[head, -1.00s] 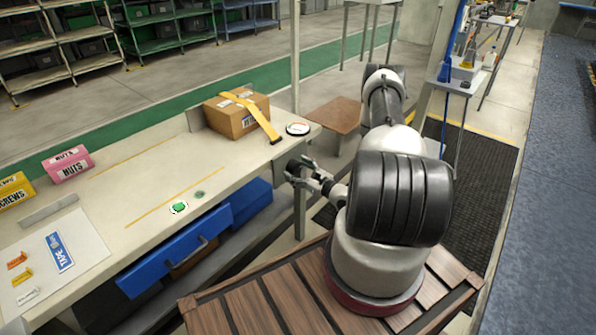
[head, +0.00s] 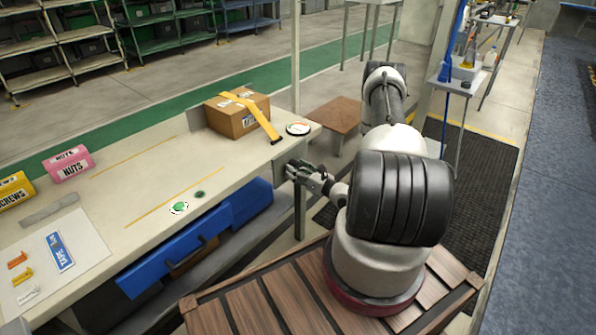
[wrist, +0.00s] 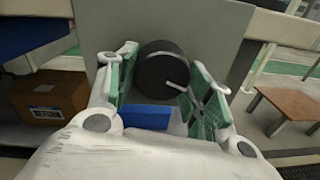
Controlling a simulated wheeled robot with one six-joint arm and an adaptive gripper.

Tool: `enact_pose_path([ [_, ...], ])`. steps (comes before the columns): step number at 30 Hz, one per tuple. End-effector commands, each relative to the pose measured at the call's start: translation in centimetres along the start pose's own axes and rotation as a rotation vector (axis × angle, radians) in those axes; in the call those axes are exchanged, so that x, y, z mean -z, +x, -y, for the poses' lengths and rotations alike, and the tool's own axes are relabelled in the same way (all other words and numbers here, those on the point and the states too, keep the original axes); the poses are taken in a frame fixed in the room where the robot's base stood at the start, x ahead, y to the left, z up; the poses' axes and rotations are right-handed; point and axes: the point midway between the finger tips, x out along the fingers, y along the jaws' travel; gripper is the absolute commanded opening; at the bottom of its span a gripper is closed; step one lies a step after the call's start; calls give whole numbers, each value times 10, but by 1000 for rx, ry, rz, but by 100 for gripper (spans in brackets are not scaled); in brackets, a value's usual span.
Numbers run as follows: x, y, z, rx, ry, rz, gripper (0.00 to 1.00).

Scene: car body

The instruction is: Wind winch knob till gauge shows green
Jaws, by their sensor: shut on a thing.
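The winch knob (wrist: 160,72) is a dark round knob with a pale line on its face, on a grey panel under the bench end in the wrist view. My gripper (wrist: 162,80) has its green-padded fingers on both sides of the knob and is shut on it. In the head view my gripper (head: 296,172) is at the bench's front right corner, and its fingers hide the knob. The gauge (head: 298,128) is a small round white dial with a coloured arc on the bench top above. Its needle is too small to read.
A cardboard box (head: 238,112) with a yellow strap (head: 254,115) sits on the bench beside the gauge. A blue drawer (head: 175,262) stands out from the bench front, left of my gripper. A brown stool (head: 334,114) is behind the bench end.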

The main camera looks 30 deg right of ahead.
Motion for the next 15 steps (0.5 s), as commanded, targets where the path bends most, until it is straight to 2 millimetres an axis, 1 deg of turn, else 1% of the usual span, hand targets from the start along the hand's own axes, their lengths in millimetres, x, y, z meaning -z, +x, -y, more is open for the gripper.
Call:
enact_pose_path([
  [2, 0, 0, 0, 0, 0, 0, 27],
  [3, 0, 0, 0, 0, 0, 0, 55],
  [5, 0, 0, 0, 0, 0, 0, 66],
  [6, 0, 0, 0, 0, -1, 0, 73],
  [15, 0, 0, 0, 0, -2, 0, 73],
])
